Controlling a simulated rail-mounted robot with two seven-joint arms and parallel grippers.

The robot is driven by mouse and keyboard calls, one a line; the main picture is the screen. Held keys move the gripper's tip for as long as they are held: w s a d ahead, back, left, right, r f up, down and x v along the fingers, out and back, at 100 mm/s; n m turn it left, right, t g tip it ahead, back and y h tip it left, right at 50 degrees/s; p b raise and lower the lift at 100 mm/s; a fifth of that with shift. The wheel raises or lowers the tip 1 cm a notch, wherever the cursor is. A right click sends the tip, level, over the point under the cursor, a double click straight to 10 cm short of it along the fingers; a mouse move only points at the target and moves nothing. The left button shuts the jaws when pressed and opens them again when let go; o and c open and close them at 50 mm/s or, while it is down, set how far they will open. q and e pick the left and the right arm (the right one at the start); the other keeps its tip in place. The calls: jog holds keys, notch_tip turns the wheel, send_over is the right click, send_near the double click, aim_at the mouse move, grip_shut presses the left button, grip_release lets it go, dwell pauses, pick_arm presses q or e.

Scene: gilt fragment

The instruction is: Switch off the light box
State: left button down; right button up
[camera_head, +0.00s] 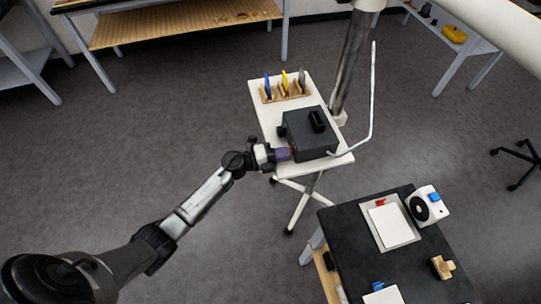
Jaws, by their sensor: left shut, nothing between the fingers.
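A dark grey box (312,144), which looks like the light box, sits on a small white stand (262,108). A black handle-like part is on its top and a dark knob is on its left side. A thin white bent rod (372,95) rises beside it on the right. My left gripper (284,154) is shut and empty at the box's lower left side. A small reddish patch shows at its fingertips; I cannot tell whether it is a switch or whether the fingers touch the box. My right gripper is not in view.
A wooden rack (286,92) with blue, yellow and grey tools stands behind the box. A black table (355,262) at lower right holds a white panel (391,226), a white device (428,205) and a wooden piece (442,267). Grey floor is open at left.

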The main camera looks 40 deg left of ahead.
pick_arm(q)
jog(key=shift+d+r, duration=0.15)
jog(key=shift+r, duration=0.05)
jog(key=shift+s+a+f, duration=0.1)
jog(key=shift+s+a, duration=0.15)
jog(key=shift+s, duration=0.05)
jog(key=f+v, duration=0.2)
jog(key=v, duration=1.1)
jog(key=shift+a+b, duration=0.2)
jog(key=shift+b, duration=0.15)
